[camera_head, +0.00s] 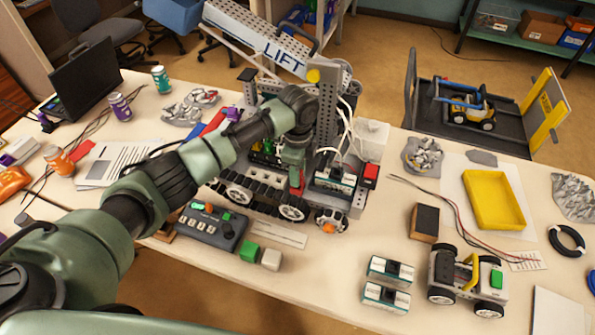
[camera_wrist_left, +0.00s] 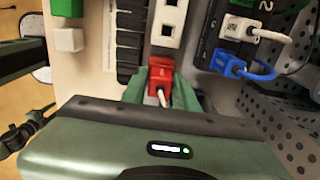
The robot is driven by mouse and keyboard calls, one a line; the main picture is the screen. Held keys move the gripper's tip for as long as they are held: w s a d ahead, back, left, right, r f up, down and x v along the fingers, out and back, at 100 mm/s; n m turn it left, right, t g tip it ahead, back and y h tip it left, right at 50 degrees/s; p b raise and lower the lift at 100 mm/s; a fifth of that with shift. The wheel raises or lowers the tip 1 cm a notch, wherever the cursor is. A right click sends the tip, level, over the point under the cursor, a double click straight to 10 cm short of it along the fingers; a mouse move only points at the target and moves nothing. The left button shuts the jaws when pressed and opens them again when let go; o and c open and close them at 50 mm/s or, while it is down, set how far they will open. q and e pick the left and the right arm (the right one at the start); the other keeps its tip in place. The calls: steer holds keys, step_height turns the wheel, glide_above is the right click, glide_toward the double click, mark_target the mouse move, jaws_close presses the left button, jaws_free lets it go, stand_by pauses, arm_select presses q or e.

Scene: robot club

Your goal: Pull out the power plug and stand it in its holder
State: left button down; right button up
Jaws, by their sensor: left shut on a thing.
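The red power plug (camera_wrist_left: 160,72) sits between the green fingers of my left gripper (camera_wrist_left: 160,92) in the left wrist view, with a pale cable leading from it. The fingers are shut on it. Beyond the plug is a white strip (camera_wrist_left: 168,28) with dark square openings; I cannot tell whether the plug is seated in it. In the head view my left gripper (camera_head: 295,178) reaches down onto the LIFT robot (camera_head: 270,195), with a little red showing at its fingertips. I cannot make out the plug's holder. My right gripper is not in view.
Blue (camera_wrist_left: 228,63) and white (camera_wrist_left: 240,28) connectors with cables are close right of the plug. A button box (camera_head: 212,228) stands in front of the LIFT robot. A small wheeled robot (camera_head: 467,280) and a yellow tray (camera_head: 493,199) are at right.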

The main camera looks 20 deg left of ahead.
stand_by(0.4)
arm_select(q)
steer(key=shift+f, duration=0.4)
steer(key=shift+f, duration=0.2)
stand_by(0.8)
steer(key=shift+f, duration=0.25)
stand_by(0.4)
steer(key=c, duration=1)
jaws_free()
steer(key=shift+r+p, duration=0.15)
steer(key=shift+p, duration=0.25)
